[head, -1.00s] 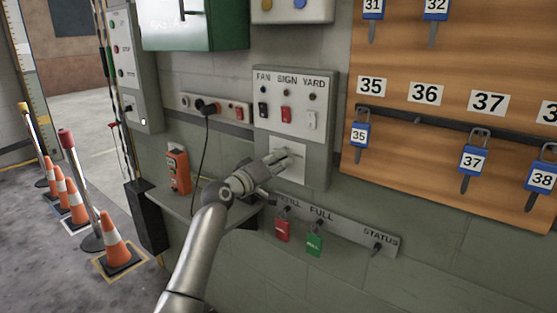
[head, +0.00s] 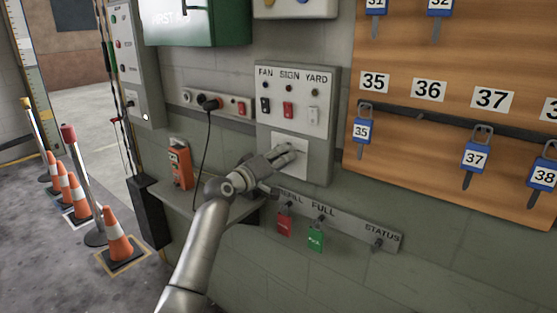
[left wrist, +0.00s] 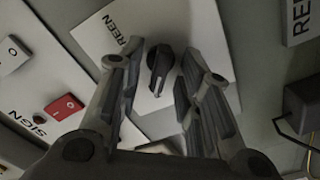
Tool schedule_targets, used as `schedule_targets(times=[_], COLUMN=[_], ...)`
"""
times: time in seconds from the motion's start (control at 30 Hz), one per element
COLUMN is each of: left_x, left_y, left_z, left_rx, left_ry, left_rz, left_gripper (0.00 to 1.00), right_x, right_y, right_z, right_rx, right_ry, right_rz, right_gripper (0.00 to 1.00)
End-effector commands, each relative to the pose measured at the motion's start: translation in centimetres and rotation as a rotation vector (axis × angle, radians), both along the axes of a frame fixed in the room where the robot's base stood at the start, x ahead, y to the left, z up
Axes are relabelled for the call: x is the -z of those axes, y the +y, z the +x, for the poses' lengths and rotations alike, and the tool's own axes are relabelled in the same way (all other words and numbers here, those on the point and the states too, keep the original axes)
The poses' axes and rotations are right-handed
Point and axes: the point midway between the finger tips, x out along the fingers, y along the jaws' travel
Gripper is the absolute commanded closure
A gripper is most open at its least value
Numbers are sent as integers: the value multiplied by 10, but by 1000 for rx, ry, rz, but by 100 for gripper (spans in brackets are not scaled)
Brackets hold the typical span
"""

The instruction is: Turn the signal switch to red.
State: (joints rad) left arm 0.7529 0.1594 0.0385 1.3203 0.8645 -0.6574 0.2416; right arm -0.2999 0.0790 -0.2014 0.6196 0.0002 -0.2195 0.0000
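The signal switch is a black knob (left wrist: 160,72) on a white plate (left wrist: 205,35), set low in a grey wall panel (head: 328,165). The plate carries a partly hidden label ending in "REEN" beside the knob. No red label shows on the visible part of the plate. My left gripper (head: 287,151) reaches the plate in the head view and hides the knob there. In the left wrist view its two fingers are apart, one on each side of the knob, with gaps visible. I cannot tell how deep the knob sits between them. My right gripper is not in view.
FAN, SIGN and YARD rockers (head: 288,110) sit above the plate. A shelf (head: 185,200) with an orange handset (head: 180,165) is left of the panel. A strip with red and green tags (head: 316,240) is below. A padlock board (head: 420,120) stands right.

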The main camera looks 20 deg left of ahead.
Motion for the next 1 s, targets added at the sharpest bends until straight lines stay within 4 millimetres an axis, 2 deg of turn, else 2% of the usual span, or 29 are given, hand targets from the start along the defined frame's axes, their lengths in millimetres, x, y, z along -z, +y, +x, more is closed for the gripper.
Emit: schedule_targets(times=[0.27,0.8,1.0], left_x=[1,1,1], left_y=[7,36,41], left_z=[-17,-97,-111], left_rx=[-1,-1,0], left_ry=[-1,1,0], left_rz=[2,2,0], left_gripper=[68,68,68], right_x=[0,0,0], right_y=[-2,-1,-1], right_z=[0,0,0], right_rx=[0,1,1], right_ry=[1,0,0], right_rz=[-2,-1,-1], right_gripper=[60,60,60])
